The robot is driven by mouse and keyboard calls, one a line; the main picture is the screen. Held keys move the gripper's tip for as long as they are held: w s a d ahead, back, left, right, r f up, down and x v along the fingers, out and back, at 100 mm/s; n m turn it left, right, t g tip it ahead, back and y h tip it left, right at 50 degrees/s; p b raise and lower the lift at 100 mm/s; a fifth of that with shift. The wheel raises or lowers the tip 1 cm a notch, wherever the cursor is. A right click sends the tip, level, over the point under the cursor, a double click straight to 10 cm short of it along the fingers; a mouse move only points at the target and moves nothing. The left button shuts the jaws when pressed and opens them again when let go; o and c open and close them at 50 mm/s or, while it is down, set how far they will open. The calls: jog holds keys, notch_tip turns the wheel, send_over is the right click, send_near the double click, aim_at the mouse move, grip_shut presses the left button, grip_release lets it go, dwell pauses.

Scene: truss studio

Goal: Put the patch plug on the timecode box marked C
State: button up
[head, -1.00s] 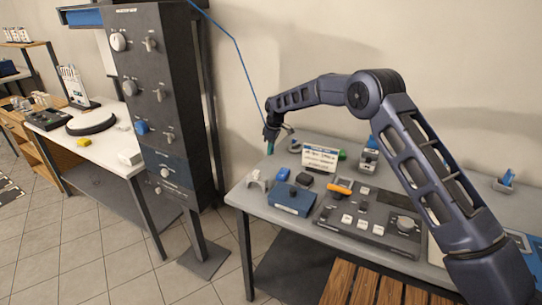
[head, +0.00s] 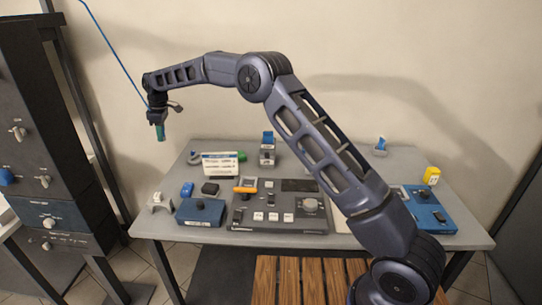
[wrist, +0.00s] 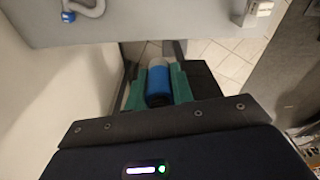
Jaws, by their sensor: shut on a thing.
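My gripper (head: 160,130), with green fingers, hangs in the air beyond the table's back left corner. In the wrist view its green fingers are shut on a blue cylinder (wrist: 158,86) with a pale far end, which looks like the patch plug. A thin blue cable (head: 112,52) runs from above down to the gripper. No letter C is readable.
The grey table (head: 330,152) carries a dark control panel (head: 280,218), a white-and-blue card (head: 220,164), a grey device with a blue top (head: 267,150) and a yellow item (head: 432,175). A dark equipment rack (head: 50,130) stands left. The slatted wooden surface (head: 300,280) is in front.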

jog(key=w+d+r+m, duration=0.1)
jog(key=w+d+m, duration=0.25)
jog(key=d, duration=0.65)
jog(key=w+d+r+m, duration=0.1)
jog(key=w+d+m, duration=0.1)
jog(key=w+d, duration=0.5)
jog(key=w+d+r+m, duration=0.2)
jog(key=w+d, duration=0.1)
jog(key=d, duration=0.9)
jog(key=s+d+m+t+h, duration=0.2)
jog(key=d+m, duration=0.8)
jog(key=d, duration=2.3)
jog(key=shift+n+y, duration=0.25)
jog(key=shift+y, duration=0.25)
jog(key=f, duration=0.6)
jog(key=s+f, duration=0.1)
jog(key=f, duration=1.3)
jog(key=shift+s+f, duration=0.15)
jog(key=shift+f, duration=0.05)
jog(key=shift+f, duration=0.1)
jog(key=o, duration=1)
